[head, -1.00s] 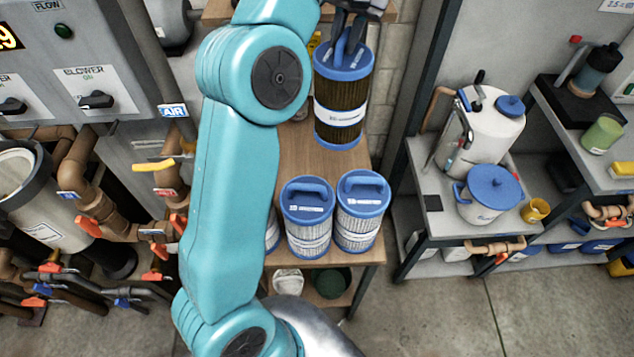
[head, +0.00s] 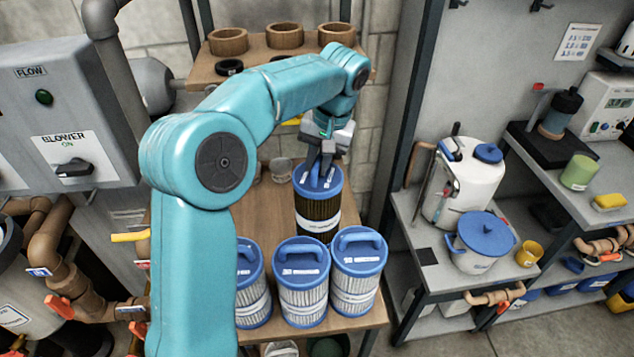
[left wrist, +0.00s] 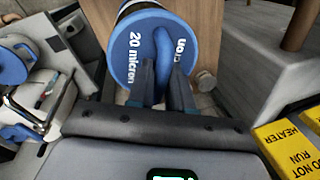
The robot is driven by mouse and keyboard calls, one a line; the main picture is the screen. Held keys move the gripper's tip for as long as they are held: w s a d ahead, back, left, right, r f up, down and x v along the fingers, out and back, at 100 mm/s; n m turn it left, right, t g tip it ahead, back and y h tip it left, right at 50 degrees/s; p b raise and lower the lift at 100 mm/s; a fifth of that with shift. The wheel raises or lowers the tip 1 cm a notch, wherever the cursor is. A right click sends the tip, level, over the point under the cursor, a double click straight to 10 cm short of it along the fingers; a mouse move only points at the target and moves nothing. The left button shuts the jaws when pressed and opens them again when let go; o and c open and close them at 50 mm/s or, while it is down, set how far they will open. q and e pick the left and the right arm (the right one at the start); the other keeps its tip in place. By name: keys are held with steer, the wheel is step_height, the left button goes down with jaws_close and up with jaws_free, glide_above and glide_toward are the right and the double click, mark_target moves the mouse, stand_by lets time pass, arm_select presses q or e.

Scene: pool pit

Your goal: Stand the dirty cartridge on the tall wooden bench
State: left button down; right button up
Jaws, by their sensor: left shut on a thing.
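The dirty cartridge (head: 318,209) has a dark brown pleated body, a white label band and blue caps. It looks upright over the wooden bench (head: 270,205), behind the clean cartridges. Its lower end is hidden by them, so I cannot tell whether it touches the bench top. My left gripper (head: 321,170) is above it, shut on its top handle. In the left wrist view the blue cap (left wrist: 132,55), marked "20 micron", is between the fingers (left wrist: 160,85). My right gripper is in neither view.
Three clean white cartridges (head: 303,290) stand along the bench's front edge, the left one partly behind my arm. A raised wooden shelf (head: 290,52) behind holds wooden rings. A grey shelf unit (head: 410,215) with a white tank (head: 463,190) stands right. Bare bench shows left of the dirty cartridge.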

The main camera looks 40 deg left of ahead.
mark_target(318, 180)
arm_select(q)
steer(key=shift+a+f, duration=0.15)
steer(key=shift+f, duration=0.35)
steer(key=f, duration=0.3)
steer(key=shift+s, duration=0.2)
steer(key=shift+w+f, duration=0.1)
steer(key=shift+f, duration=0.45)
steer(key=c, duration=1)
jaws_free()
steer(key=shift+f, duration=0.1)
